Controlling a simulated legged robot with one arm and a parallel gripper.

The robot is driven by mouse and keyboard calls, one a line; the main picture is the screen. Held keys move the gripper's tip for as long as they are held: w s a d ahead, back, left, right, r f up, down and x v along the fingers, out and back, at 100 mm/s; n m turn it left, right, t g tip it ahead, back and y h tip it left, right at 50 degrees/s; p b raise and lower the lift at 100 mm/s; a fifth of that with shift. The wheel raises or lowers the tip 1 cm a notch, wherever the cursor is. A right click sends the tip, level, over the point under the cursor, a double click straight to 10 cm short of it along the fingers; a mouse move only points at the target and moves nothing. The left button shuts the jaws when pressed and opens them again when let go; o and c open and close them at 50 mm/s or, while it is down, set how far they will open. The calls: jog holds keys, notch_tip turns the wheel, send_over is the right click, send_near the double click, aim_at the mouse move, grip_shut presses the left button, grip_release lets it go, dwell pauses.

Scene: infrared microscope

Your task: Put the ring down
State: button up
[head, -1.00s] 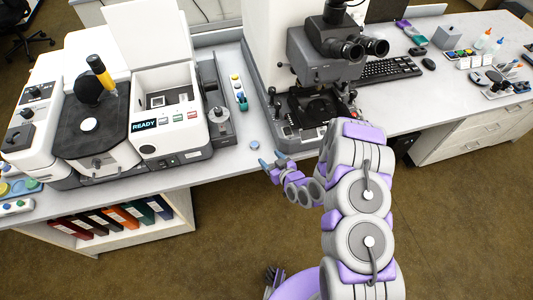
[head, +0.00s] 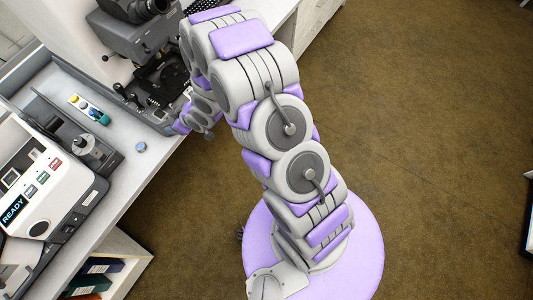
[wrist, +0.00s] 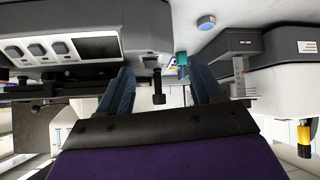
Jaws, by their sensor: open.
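A small round blue-grey piece (head: 141,148) lies flat on the bench near its front edge; it may be the ring, but I cannot make out a hole. It also shows in the wrist view (wrist: 206,23), beyond my fingers and apart from them. My gripper (wrist: 160,80) is open, with its two blue fingers well apart and nothing seen held between them. A dark knob (wrist: 158,88) shows in the gap, behind the fingers. In the head view my arm hides most of the gripper, close to the microscope base.
The microscope (head: 150,50) stands just beyond my gripper. An instrument with a READY display (head: 30,180) stands at the left. A strip with coloured knobs (head: 90,108) lies behind the blue-grey piece. Bare bench (head: 150,172) surrounds that piece, and open floor lies at the right.

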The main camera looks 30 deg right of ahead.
jog(key=s+d+r+m+g+h, duration=0.2)
jog(key=s+d+r+h, duration=0.1)
jog(key=s+d+r, duration=0.4)
jog(key=s+d+r+m+g+h, duration=0.25)
jog(key=s+d+r, duration=0.25)
jog(key=d+r, duration=0.45)
jog(key=s+d+r+m+g, duration=0.1)
jog(key=s+r, duration=0.3)
jog(key=s, duration=0.5)
jog(key=s+d+r+m+g, duration=0.1)
jog(key=s+r+m+g, duration=0.1)
jog(key=s, duration=0.7)
jog(key=s+d+r+m+g, duration=0.1)
jog(key=s+r, duration=0.4)
jog(key=s, duration=0.3)
jog(key=shift+s+r+g, duration=0.3)
jog(key=shift+s+g, duration=0.05)
jog(key=shift+s, duration=0.05)
jog(key=shift+m+h, duration=0.25)
jog(key=shift+d+f+b, duration=0.1)
jog(key=shift+f+b, duration=0.2)
jog(key=shift+c, duration=0.2)
